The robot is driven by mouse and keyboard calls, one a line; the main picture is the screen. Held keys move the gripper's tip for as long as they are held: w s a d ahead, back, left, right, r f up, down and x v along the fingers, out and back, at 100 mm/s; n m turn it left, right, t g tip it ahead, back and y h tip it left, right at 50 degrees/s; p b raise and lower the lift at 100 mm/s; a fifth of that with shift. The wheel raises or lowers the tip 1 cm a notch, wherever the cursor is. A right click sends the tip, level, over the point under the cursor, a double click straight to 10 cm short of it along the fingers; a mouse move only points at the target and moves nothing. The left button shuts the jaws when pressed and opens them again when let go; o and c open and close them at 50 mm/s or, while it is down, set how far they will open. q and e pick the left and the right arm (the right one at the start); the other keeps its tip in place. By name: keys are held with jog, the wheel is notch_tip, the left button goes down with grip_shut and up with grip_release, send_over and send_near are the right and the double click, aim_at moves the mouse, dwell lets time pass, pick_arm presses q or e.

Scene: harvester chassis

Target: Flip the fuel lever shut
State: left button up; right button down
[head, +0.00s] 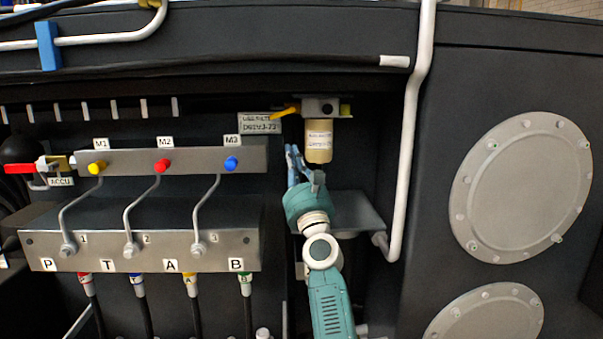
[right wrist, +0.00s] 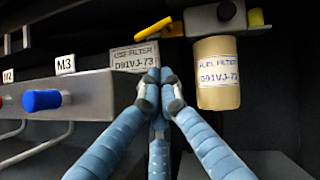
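The fuel lever is a yellow handle (head: 285,112) sticking out to the left of the grey filter head (head: 322,108), slanting slightly down at its outer end. In the right wrist view the lever (right wrist: 154,27) is above the fingers. A tan fuel filter (head: 318,141) hangs under the head; its label reads D91VJ-73 in the right wrist view (right wrist: 217,80). My right gripper (head: 297,150) is below the lever and left of the filter, pointing up. Its blue fingers meet at the tips (right wrist: 165,80), with nothing visible between them. My left gripper is not in view.
The valve block (head: 180,160) with yellow, red and blue knobs is to the left. A white pipe (head: 408,140) runs down at the right. A grey shelf (head: 352,212) is beside my right gripper.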

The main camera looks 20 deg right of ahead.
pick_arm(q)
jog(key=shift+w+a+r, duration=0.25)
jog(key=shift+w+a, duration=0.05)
pick_arm(e)
jog(key=v, duration=0.3)
jog(key=a+v, duration=0.1)
jog(key=v, duration=0.1)
jog(key=shift+s+f, duration=0.25)
